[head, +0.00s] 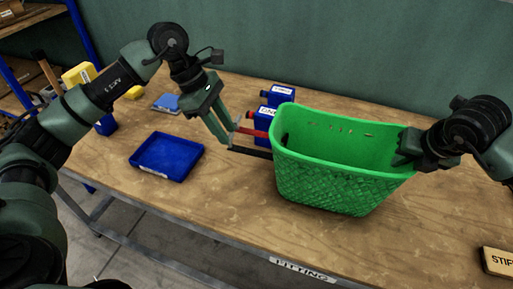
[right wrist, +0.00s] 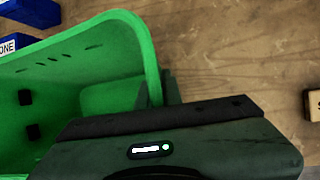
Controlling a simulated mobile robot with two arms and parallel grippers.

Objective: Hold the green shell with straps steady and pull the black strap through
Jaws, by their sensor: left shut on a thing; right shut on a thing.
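The green shell (head: 325,185) is an open, basket-like tub with a woven lower wall, standing on the workbench. A red strap (head: 254,133) and a black strap (head: 252,152) stick out from its left end. My left gripper (head: 229,142) is at the outer end of the black strap and appears shut on it, with the red strap close beside. My right gripper (head: 404,155) is shut on the shell's right rim. In the right wrist view the shell (right wrist: 125,45) shows its rim and inner slots, with two small dark pieces inside. The right fingertips are partly hidden there.
A shallow blue tray (head: 166,157) lies left of the shell on the wooden bench (head: 235,215). A pale labelled block (head: 497,262) is at the right front edge. The bench front is mostly clear.

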